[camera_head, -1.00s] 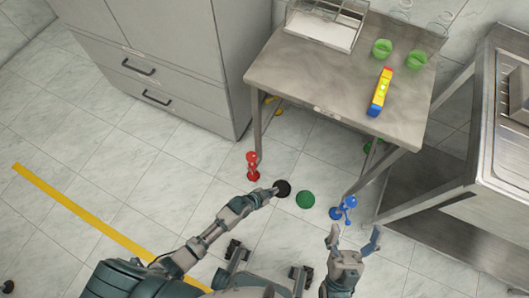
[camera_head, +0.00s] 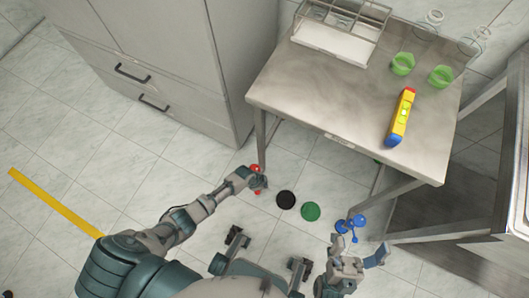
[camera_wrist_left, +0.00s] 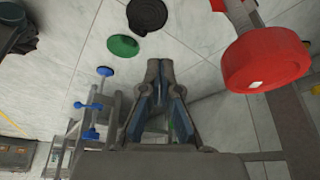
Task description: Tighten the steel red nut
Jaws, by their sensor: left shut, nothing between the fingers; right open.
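A red part (camera_head: 255,168) stands by the front left table leg in the head view, partly hidden by my left gripper (camera_head: 257,183). My right gripper (camera_head: 361,252) is open and empty, just in front of a blue part (camera_head: 351,225). I cannot tell which red piece is the nut.
A steel table (camera_head: 320,100) overhangs the back, carrying green cups (camera_head: 402,64) and a yellow level (camera_head: 402,117). A grey cabinet (camera_head: 160,60) stands behind left.

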